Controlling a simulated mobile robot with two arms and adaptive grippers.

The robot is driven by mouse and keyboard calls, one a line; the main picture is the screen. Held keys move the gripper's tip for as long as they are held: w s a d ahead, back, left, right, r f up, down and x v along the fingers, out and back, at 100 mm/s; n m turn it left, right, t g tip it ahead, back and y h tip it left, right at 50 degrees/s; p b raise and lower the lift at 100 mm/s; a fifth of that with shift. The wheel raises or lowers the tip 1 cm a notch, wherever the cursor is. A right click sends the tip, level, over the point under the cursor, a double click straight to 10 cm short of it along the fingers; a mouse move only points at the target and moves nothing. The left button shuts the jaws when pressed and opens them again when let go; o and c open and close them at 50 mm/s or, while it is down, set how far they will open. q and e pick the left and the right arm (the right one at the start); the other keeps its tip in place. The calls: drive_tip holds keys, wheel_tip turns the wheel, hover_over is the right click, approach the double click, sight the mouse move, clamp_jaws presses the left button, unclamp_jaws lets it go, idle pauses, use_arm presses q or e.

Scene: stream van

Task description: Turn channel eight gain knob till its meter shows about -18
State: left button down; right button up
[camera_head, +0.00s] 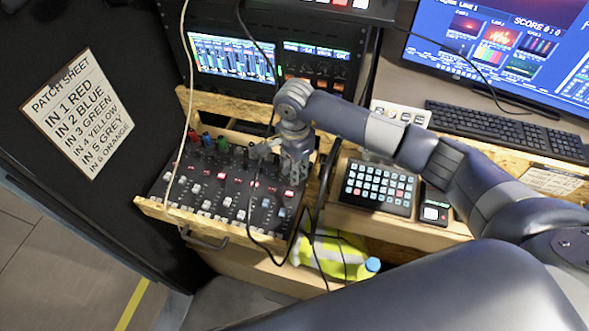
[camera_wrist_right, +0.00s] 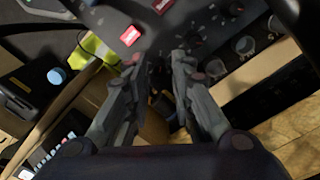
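The dark mixer (camera_head: 222,190) sits in a wooden drawer, with faders, lit red buttons and several knobs. My right gripper (camera_head: 277,152) is over its upper right part and hides the knobs beneath it. In the right wrist view my right gripper (camera_wrist_right: 160,62) has its fingers apart, with a dark gap and a small dark round shape between them. I cannot tell whether they touch a knob. A row of dark knobs (camera_wrist_right: 242,45) runs to the right of the fingers. The meter screen (camera_head: 235,57) shows level bars; their values are too small to read. My left gripper is out of view.
Black cables cross the mixer and a pale cable (camera_head: 187,90) hangs at its left. A keypad (camera_head: 380,187) stands to the right. A yellow vest (camera_head: 330,250) and a blue-capped bottle (camera_head: 371,265) lie below. A patch sheet (camera_head: 78,112) is at left.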

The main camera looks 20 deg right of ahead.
drive_tip(key=shift+f, duration=0.9)
drive_tip(key=shift+c, duration=0.4)
clamp_jaws()
